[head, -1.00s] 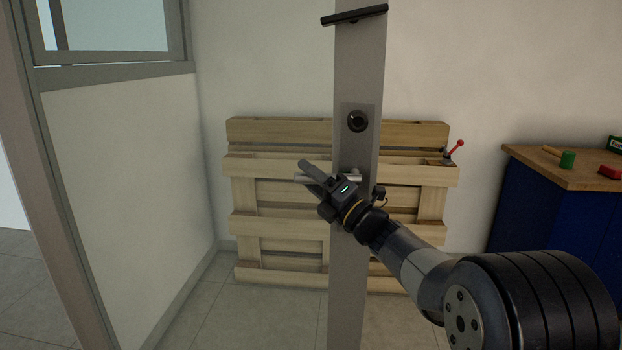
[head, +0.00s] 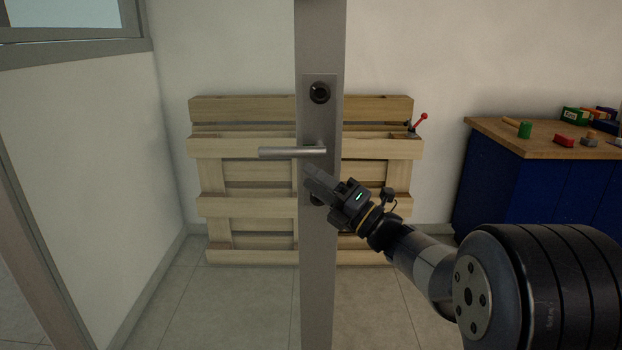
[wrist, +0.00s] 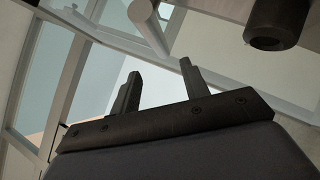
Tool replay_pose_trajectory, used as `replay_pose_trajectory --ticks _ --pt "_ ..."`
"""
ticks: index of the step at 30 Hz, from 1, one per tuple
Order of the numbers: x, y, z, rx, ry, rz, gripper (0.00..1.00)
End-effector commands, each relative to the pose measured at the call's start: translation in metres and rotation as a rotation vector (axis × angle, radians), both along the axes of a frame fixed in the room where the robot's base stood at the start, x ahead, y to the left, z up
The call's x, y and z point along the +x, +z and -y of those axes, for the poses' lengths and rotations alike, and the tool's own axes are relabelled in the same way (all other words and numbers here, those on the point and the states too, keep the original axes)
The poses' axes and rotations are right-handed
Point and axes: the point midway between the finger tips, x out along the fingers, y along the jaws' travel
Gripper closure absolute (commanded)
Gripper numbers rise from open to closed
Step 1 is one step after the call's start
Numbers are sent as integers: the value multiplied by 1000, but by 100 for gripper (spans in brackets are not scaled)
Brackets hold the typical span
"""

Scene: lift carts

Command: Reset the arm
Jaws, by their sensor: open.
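My gripper (head: 312,186) is just below and to the right of a silver door handle (head: 278,152) in the head view, in front of a narrow grey door edge (head: 319,260). In the wrist view my gripper (wrist: 160,85) has its two dark fingers apart with nothing between them. The handle shows above the fingers in the wrist view (wrist: 148,26), clear of them. A round lock (head: 320,92) sits above the handle.
Floor shows either side of the door.

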Motion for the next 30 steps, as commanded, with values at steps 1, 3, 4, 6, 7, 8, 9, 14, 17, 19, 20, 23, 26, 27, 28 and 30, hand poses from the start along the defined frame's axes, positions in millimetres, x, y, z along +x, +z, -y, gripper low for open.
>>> replay_pose_trajectory --ticks 1,3,4,6,7,8,9,14,17,19,20,23,26,27,28,30 --pt "0 0 0 0 0 0 57" --pt "0 0 0 0 0 0 57" --pt "0 0 0 0 0 0 57" --pt "1 1 -2 -1 1 0 57" --pt "2 2 -3 0 1 1 57" --pt "3 3 -5 0 1 1 57" --pt "5 4 -8 0 1 1 57" --pt "19 14 -28 -1 5 1 57" --pt "29 22 -43 -1 4 1 57" --pt "37 27 -54 -2 4 1 57" --pt "40 29 -58 -2 4 1 57" --pt "50 37 -73 -1 4 1 57" --pt "59 43 -85 -1 3 1 57" --pt "59 44 -83 -12 -2 -3 57" --pt "59 43 -82 -20 -1 -3 57" --pt "59 41 -82 -35 -2 -3 57"
